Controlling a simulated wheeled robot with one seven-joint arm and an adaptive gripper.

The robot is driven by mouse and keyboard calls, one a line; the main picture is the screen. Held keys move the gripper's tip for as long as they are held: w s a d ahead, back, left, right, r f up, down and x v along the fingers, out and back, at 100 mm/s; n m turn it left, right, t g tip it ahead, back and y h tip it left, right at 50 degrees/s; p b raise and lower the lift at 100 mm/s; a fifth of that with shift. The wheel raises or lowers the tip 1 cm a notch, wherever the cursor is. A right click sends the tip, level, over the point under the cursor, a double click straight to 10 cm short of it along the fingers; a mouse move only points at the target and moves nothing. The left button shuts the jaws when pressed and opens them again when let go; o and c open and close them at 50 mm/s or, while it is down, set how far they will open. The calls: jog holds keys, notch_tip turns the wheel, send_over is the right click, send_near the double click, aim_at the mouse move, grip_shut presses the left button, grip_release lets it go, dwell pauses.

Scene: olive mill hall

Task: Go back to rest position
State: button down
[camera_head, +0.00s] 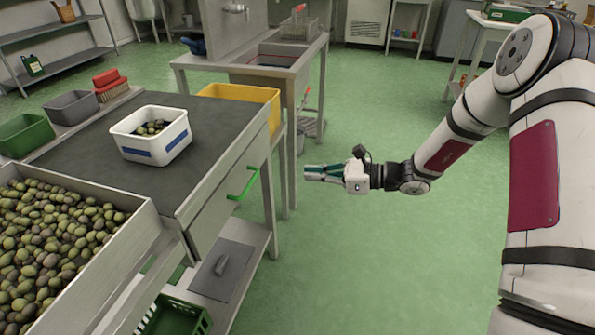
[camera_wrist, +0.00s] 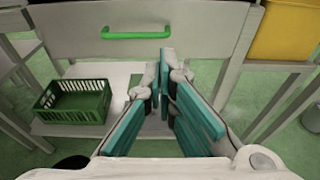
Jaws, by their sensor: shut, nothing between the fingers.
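My gripper (camera_head: 322,172) is held out in the air to the right of the work table, above the green floor. It also shows in the wrist view (camera_wrist: 165,72), with its teal finger pads close together at the tips and nothing between them. It faces the front of a drawer (camera_wrist: 190,38) with a green handle (camera_wrist: 137,33). The drawer looks closed, and my gripper is apart from its handle. In the head view the green handle (camera_head: 243,184) is left of my gripper.
A white bin (camera_head: 150,148) with olives stands on the table's dark top (camera_head: 95,165). An olive-filled trough (camera_head: 140,235) is at front left. A yellow crate (camera_head: 272,95) is behind the table. A green basket (camera_wrist: 100,103) sits on the lower shelf. The floor around my gripper is clear.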

jog(key=s+r+n+g+h, duration=0.3)
jog(key=s+r+n, duration=0.45)
jog(key=s, duration=0.35)
jog(key=s+r+n+g+h, duration=0.35)
jog(key=s+r+n, duration=0.25)
jog(key=s+r, duration=0.3)
jog(key=s+d+r+n+t+h, duration=0.1)
jog(key=s+d+n+h, duration=0.3)
jog(key=s+d, duration=0.5)
jog(key=s+d+r+n+t+h, duration=0.1)
jog(key=s+d+n+h, duration=0.35)
jog(key=s, duration=0.95)
notch_tip(320, 180, up, 24)
jog(key=t+p, duration=0.4)
jog(key=p, duration=1.8)
jog(key=shift+f, duration=0.25)
jog(key=shift+w, duration=0.1)
